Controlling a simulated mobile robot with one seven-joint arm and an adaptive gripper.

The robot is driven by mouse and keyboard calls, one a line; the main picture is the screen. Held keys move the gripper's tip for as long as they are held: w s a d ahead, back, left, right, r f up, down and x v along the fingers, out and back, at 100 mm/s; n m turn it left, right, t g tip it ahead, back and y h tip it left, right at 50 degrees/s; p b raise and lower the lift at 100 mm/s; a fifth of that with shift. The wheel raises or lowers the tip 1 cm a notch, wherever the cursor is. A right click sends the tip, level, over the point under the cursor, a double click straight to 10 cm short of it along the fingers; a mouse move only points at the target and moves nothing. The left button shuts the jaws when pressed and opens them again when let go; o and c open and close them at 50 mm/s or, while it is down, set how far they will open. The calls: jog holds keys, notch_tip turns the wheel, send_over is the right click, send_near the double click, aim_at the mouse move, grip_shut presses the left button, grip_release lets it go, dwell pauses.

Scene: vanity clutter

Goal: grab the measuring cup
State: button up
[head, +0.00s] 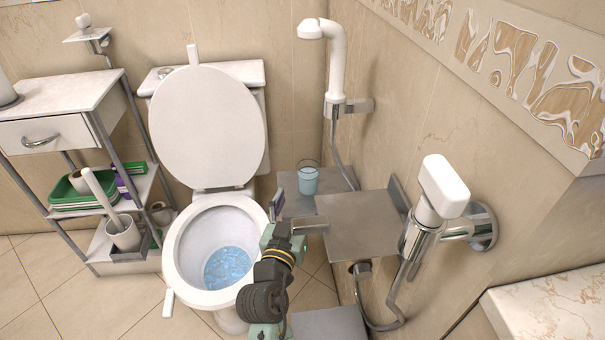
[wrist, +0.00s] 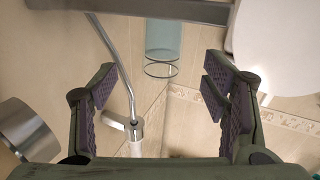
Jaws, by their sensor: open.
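The measuring cup looks like a light blue, see-through cup (head: 308,180) with a thin rim. It stands upright on a grey metal shelf (head: 296,204) between the toilet and the right wall. My gripper (head: 292,216) is in front of the cup and apart from it. In the wrist view, which looks upside down, the cup (wrist: 160,40) is beyond the open fingers, roughly centred between them. My gripper (wrist: 160,85) is open, with purple pads and nothing between them.
A grey metal plate (head: 357,224) sticks out from the wall right of my gripper. The open toilet (head: 214,240) is on the left. A hose (head: 343,165) hangs behind the cup. A white cabinet (head: 62,105) stands far left.

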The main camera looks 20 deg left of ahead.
aim_at(305, 184)
jog(key=w, duration=0.2)
jog(key=w+p, duration=0.1)
jog(key=shift+w+r, duration=0.2)
jog(key=shift+w, duration=0.2)
jog(key=shift+w+a+f+p, duration=0.15)
jog(key=shift+w+p, duration=0.2)
jog(key=shift+w, duration=0.65)
jog(key=shift+w+d+f+p, duration=0.15)
jog(key=shift+w+p, duration=0.15)
jog(key=shift+w, duration=0.75)
jog(key=shift+w+a+f+p, duration=0.15)
jog(key=shift+w+p, duration=0.2)
jog(key=shift+w, duration=0.65)
jog(key=shift+c, duration=0.4)
jog(key=c, duration=1.4)
jog(key=shift+c, duration=0.2)
jog(key=shift+s+a+r, duration=0.1)
